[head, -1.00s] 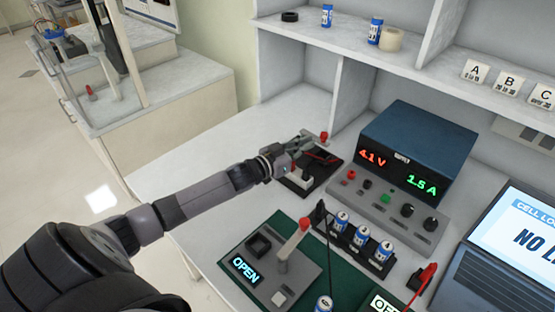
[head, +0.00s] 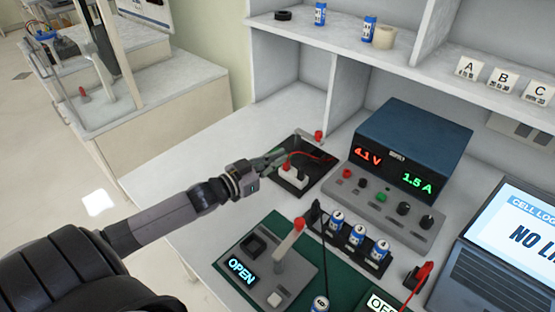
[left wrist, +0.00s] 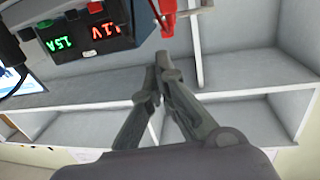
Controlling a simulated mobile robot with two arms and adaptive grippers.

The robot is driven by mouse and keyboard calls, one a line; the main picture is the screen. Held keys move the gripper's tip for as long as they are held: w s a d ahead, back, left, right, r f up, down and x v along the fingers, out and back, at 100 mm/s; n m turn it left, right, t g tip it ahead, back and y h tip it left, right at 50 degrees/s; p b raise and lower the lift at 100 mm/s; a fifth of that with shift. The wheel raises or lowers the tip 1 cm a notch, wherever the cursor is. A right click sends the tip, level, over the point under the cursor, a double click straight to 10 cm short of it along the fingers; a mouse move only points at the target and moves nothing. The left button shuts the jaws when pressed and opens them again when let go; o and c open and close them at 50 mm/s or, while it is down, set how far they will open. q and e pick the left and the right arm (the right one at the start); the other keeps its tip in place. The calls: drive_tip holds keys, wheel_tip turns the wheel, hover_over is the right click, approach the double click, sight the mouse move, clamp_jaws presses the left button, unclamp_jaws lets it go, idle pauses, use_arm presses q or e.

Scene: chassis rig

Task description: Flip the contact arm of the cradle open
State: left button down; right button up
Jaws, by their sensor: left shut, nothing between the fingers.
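The cradle is a black tray (head: 292,186) at the back left of the bench, with a white block (head: 294,171) on it. Its contact arm has a red knob (head: 318,135), which sits at the cradle's far edge, away from the white block. A red part (left wrist: 168,22) shows at the top of the left wrist view, just beyond my fingertips. My left gripper (head: 281,155) is shut and empty, a little left of the knob and apart from it. Its closed fingers also show in the left wrist view (left wrist: 158,75). My right gripper is not in view.
A blue power supply (head: 415,140) reading 4.1 V and 1.5 A stands right of the cradle. A tester reading OPEN (head: 252,250), with its own red-tipped lever (head: 290,238), stands in front. Several blue cells (head: 357,237) stand in a rack. The bench left of the cradle is clear.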

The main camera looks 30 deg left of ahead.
use_arm(q)
drive_tip(key=shift+w, duration=0.1)
drive_tip(key=a+n+y, duration=0.1)
drive_tip(key=n, duration=0.5)
drive_tip(key=a+n+y, duration=0.1)
drive_tip(key=a+n, duration=0.1)
drive_tip(key=n, duration=0.5)
drive_tip(key=a+n, duration=0.1)
drive_tip(key=n, duration=0.5)
drive_tip(key=shift+w+a+r+t+y, duration=0.25)
drive_tip(key=shift+t+y, duration=0.05)
drive_tip(key=shift+y, duration=0.1)
drive_tip(key=w+d+p, duration=0.1)
drive_tip(key=w+d, duration=0.3)
drive_tip(key=w, duration=0.8)
drive_tip(key=shift+w+d+f+p, duration=0.2)
drive_tip(key=shift+d+p, duration=0.15)
drive_tip(key=shift+p, duration=0.05)
